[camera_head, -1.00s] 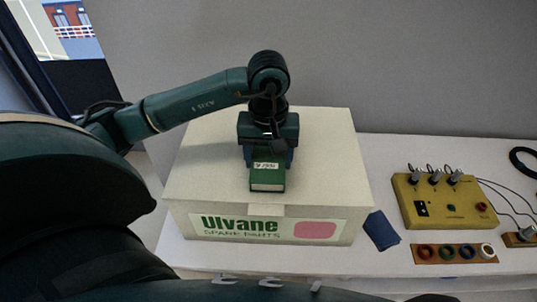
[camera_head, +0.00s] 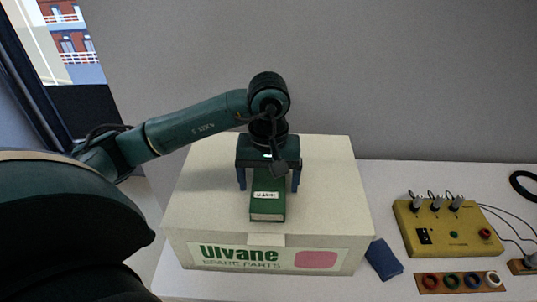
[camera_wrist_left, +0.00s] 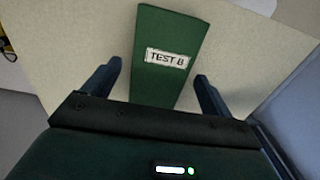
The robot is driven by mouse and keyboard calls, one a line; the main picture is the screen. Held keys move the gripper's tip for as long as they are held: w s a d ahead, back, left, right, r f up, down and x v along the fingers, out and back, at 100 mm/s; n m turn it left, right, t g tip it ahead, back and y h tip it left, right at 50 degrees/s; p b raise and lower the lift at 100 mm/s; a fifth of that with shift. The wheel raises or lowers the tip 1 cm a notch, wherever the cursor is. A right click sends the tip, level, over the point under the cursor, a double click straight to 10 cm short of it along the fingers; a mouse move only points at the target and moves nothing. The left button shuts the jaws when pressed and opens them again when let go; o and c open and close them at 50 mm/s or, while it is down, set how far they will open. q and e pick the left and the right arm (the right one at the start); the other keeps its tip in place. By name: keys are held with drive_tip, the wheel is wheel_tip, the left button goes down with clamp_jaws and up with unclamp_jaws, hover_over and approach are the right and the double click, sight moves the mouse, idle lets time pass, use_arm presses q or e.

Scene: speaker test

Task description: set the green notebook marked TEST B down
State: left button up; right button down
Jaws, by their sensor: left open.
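The green notebook (camera_head: 267,207), labelled TEST B in the left wrist view (camera_wrist_left: 165,85), lies flat on the lid of the cream Ulvane box (camera_head: 330,190). Its label is too small to read in the head view. My left gripper (camera_head: 268,187) is open above the notebook, with one blue finger on each side. In the left wrist view the fingers (camera_wrist_left: 158,72) stand apart from the notebook's edges, with gaps showing on both sides. The gripper body hides the notebook's rear end in the head view. My right gripper is not in view.
The box stands on a white table (camera_head: 385,185). To its right are a dark blue booklet (camera_head: 384,260), a yellow control box (camera_head: 450,230) with knobs and cables, and a wooden strip (camera_head: 460,282) with coloured rings. A grey wall (camera_head: 400,80) stands behind.

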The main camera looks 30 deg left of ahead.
sight(268, 188)
use_arm(q)
wheel_tip(268, 188, up, 10)
drive_tip(key=shift+r+p, duration=0.25)
drive_tip(key=shift+p, duration=0.05)
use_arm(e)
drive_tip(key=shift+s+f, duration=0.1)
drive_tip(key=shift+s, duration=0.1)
use_arm(q)
drive_tip(key=shift+s, duration=0.1)
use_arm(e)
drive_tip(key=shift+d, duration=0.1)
